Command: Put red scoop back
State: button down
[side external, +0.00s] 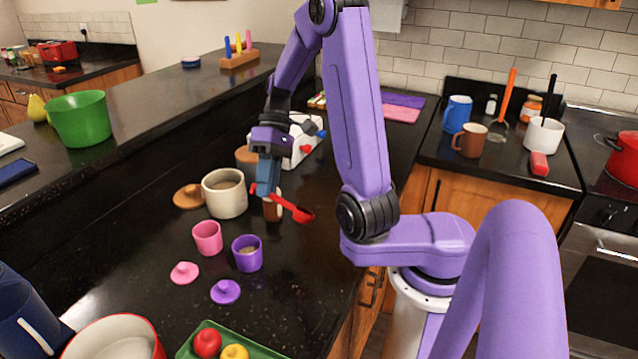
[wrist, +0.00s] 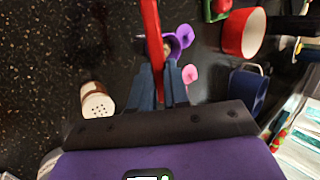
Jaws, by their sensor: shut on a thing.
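My gripper (side external: 266,190) is shut on a red scoop (side external: 301,214) and holds it above the dark counter. The scoop's bowl points right in the side view. In the wrist view, the scoop (wrist: 152,28) rises between the two blue fingers (wrist: 161,84). A cream canister (side external: 224,194) stands open just left of my gripper, with its brown lid (side external: 188,196) beside it. A pink cup (side external: 207,238) and a purple cup (side external: 247,254) with pale contents stand open nearer the camera. Their lids, pink (side external: 184,273) and purple (side external: 225,291), lie on the counter.
A brown shaker (side external: 272,209) stands close by the scoop; its perforated white top (wrist: 97,104) shows in the wrist view. A white appliance (side external: 302,140) stands behind my gripper. A green tray with fruit (side external: 255,351) and a red-rimmed pot (side external: 115,340) are at the front.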

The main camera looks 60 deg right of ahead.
jog(key=s+d+r+n+t+h, duration=0.1)
jog(key=s+d+n+h, duration=1.2)
jog(key=n, duration=0.5)
jog(key=y, duration=0.2)
send_over(315, 188)
jog(key=a, duration=0.2)
jog(key=f, duration=0.8)
jog(key=shift+s+d+f, duration=0.2)
jog(key=shift+f, duration=0.15)
jog(key=shift+w+d+f, duration=0.1)
jog(key=shift+w+f, duration=0.05)
jog(key=shift+f, duration=0.15)
jog(key=shift+w+d+f, duration=0.1)
jog(key=shift+w+f, duration=0.05)
jog(key=shift+f, duration=1.5)
jog(key=shift+f, duration=0.1)
jog(key=c, duration=1.1)
grip_release()
